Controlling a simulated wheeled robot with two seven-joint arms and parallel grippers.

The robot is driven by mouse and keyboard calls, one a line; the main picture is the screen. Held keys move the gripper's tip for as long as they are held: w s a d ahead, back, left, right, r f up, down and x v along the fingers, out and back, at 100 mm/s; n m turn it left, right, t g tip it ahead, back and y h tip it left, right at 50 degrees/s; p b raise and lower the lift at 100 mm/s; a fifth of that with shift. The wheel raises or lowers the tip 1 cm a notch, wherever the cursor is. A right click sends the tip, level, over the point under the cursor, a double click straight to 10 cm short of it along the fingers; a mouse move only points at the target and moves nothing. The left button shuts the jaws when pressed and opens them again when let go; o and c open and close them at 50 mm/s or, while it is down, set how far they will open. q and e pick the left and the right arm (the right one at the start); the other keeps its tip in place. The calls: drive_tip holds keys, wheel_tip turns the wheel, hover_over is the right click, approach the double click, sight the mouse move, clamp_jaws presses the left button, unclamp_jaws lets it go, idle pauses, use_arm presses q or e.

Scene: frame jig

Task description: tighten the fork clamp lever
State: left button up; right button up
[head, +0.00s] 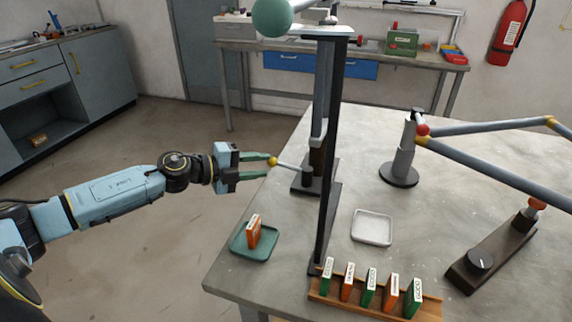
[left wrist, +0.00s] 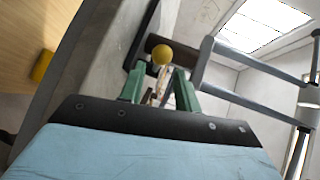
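A lever with a yellow ball knob (head: 272,161) sticks out to the left from a clamp on a dark stand (head: 309,176) on the grey table. I cannot tell for certain that this is the fork clamp lever. My left gripper (head: 268,166) is level beside the knob, its two green fingers apart and the knob at their tips. In the left wrist view, the yellow knob (left wrist: 162,54) shows just past the fingertips, between the two fingers, and the gap looks empty. My right gripper is out of view.
A tall dark post (head: 331,150) with a green ball (head: 272,17) rises close by. Grey frame tubes (head: 490,168), a red-knobbed stand (head: 400,165) and a dark dial block (head: 492,250) stand right. A white tray (head: 372,228), green tray (head: 254,241) and wooden rack (head: 432,308) lie nearer.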

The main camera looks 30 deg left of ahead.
sight(276, 164)
use_arm(q)
drive_tip(key=x, duration=0.8)
drive_tip(key=shift+f, duration=0.1)
clamp_jaws()
